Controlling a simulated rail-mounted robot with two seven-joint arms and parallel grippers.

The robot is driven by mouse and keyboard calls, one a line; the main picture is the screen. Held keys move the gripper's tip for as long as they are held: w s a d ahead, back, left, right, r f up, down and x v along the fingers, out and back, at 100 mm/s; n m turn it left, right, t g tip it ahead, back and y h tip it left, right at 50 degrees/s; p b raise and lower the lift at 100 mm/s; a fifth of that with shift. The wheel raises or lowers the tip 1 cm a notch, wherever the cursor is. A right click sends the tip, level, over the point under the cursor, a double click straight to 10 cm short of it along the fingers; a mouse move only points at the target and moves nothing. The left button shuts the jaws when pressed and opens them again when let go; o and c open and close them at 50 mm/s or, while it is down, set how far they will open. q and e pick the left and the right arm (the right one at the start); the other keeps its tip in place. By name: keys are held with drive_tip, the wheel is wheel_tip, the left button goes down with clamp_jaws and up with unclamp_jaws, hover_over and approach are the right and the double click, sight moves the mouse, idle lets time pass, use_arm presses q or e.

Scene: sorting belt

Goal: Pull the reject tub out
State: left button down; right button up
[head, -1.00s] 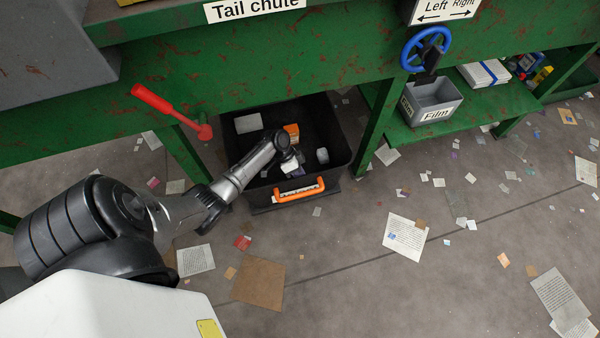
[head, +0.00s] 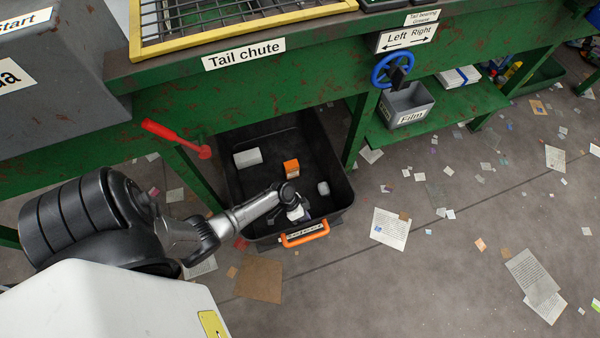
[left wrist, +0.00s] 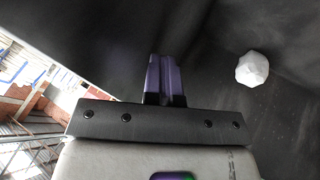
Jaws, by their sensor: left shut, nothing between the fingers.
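The black reject tub (head: 345,205) stands on the floor, partly under the green bench and partly out in front of it. Its orange handle (head: 305,234) is on the front wall, facing me. My left gripper (head: 299,214) reaches down inside the tub just behind the front wall. Its purple fingers (left wrist: 164,78) are shut with nothing between them. I cannot tell whether they touch the wall. In the tub lie an orange box (head: 291,168), a white roll-like piece (head: 247,158) and a white lump (head: 323,188), also seen in the left wrist view (left wrist: 252,69). My right gripper is not in view.
A red lever (head: 175,137) sticks out left of the tub. Green bench legs (head: 356,130) flank the tub. A grey Film bin (head: 406,105) sits on a low shelf below a blue handwheel (head: 392,70). The floor in front is open, with scattered papers (head: 390,227).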

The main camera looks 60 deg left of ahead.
use_arm(q)
drive_tip(key=shift+s+d+p, duration=0.25)
drive_tip(key=shift+d+p, duration=0.05)
drive_tip(key=shift+d, duration=0.85)
drive_tip(key=shift+s+d+p, duration=0.3)
drive_tip(key=shift+d, duration=0.85)
drive_tip(key=shift+s+d+p, duration=0.25)
drive_tip(key=shift+d+p, duration=0.05)
drive_tip(key=shift+d, duration=0.85)
drive_tip(key=shift+w+a, duration=0.1)
drive_tip(key=shift+a, duration=0.3)
drive_tip(key=a, duration=0.2)
drive_tip(key=shift+w+a+b, duration=0.3)
drive_tip(key=shift+a+b, duration=0.1)
drive_tip(key=p, duration=0.6)
approach(312, 236)
drive_tip(key=a, duration=0.4)
drive_tip(key=shift+w+a+r, duration=0.15)
drive_tip(key=shift+w+r, duration=0.1)
drive_tip(key=shift+w, duration=0.1)
